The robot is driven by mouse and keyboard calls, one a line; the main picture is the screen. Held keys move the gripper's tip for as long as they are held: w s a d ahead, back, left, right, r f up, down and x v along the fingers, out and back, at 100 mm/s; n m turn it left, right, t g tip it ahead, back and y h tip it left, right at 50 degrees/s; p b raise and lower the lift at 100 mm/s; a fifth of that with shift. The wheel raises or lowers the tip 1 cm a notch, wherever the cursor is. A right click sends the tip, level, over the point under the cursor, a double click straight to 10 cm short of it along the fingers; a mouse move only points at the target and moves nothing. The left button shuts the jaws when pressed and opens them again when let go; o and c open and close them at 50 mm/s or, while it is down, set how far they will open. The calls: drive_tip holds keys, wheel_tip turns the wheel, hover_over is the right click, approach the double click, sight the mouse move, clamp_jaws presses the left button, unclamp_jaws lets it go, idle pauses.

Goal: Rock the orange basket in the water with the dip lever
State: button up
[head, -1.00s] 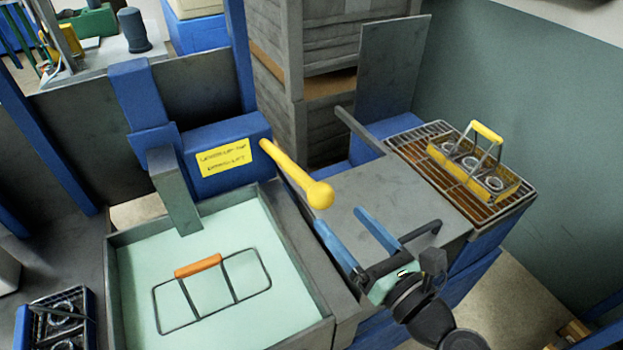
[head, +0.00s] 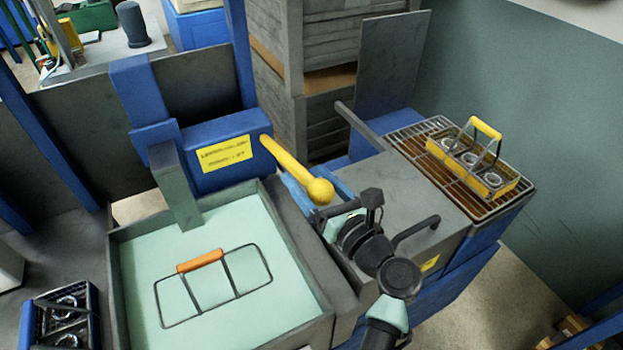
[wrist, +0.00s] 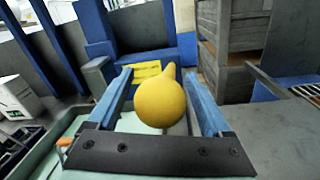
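The yellow dip lever (head: 288,165) sticks out of a blue housing and ends in a round knob. My gripper (head: 312,184) is at the knob, with its blue fingers on either side. In the wrist view the knob (wrist: 160,101) sits between the two open fingers (wrist: 166,88), with a gap visible on each side. The orange basket is under water in the tank; its orange handle (head: 200,260) and dark wire frame show at the surface. The basket's body is hidden by the cloudy water.
A yellow basket (head: 470,166) with rings stands on a wire rack (head: 415,138) at right. A blue basket (head: 28,325) is at lower left. The tank rim (head: 290,247) lies just left of my gripper. A grey bench top (head: 400,180) is clear at right.

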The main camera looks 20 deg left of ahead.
clamp_jaws()
drive_tip(key=shift+r, duration=0.1)
drive_tip(key=shift+r+p, duration=0.35)
drive_tip(key=shift+p, duration=0.1)
drive_tip(key=w+a+r+p, duration=0.3)
drive_tip(key=a+r+p, duration=0.1)
drive_tip(key=r+p, duration=0.4)
drive_tip(key=shift+w+a+r, duration=0.15)
drive_tip(key=shift+a+r, duration=0.05)
drive_tip(key=shift+r, duration=0.4)
